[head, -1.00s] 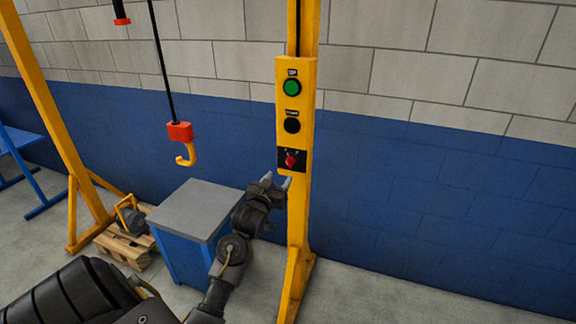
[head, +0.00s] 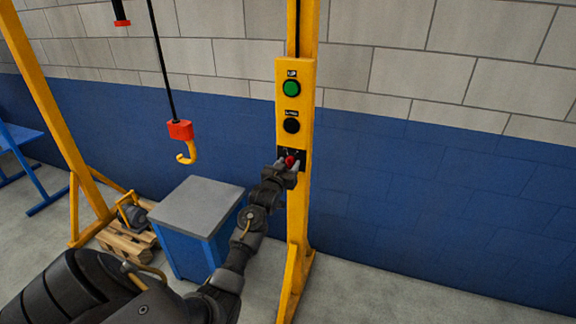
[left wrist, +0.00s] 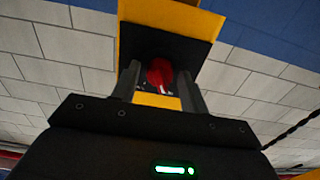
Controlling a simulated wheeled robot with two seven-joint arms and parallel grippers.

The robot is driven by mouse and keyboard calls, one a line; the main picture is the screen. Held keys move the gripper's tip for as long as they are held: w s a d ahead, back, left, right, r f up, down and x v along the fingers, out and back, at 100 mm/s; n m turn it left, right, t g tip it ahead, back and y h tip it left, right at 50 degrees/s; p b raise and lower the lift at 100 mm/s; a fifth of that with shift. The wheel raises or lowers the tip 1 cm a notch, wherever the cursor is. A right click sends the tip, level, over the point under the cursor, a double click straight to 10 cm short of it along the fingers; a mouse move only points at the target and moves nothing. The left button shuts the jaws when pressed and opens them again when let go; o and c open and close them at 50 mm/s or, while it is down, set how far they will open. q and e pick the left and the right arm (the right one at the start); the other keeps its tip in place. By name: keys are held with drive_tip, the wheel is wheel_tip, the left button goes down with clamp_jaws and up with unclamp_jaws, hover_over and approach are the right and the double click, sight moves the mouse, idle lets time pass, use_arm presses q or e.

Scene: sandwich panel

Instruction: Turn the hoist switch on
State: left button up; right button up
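The hoist switch is a red knob (head: 290,161) on a black plate at the bottom of the yellow control panel (head: 283,72). My left gripper (head: 289,165) is at the knob, with one finger on each side of it. In the left wrist view the red knob (left wrist: 160,73) shows between the two spread fingers of the left gripper (left wrist: 160,82), with a gap visible beside it. The gripper is open, and partly covers the black plate. The plate's lettering is too small to read. My right gripper is not in view.
Above the knob are a black button (head: 291,126) and a green button (head: 291,88). A yellow hook with a red block (head: 180,130) hangs to the left. A blue cabinet with a grey top (head: 198,205) stands below it, near my left arm. Floor to the right is clear.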

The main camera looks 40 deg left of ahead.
use_arm(q)
drive_tip(key=c, duration=0.7)
drive_tip(key=shift+c, duration=0.2)
drive_tip(key=shift+m, duration=0.3)
drive_tip(key=m, duration=0.5)
drive_tip(key=m+p, duration=0.1)
drive_tip(key=m, duration=0.5)
drive_tip(key=shift+m, duration=0.3)
drive_tip(key=o, duration=1)
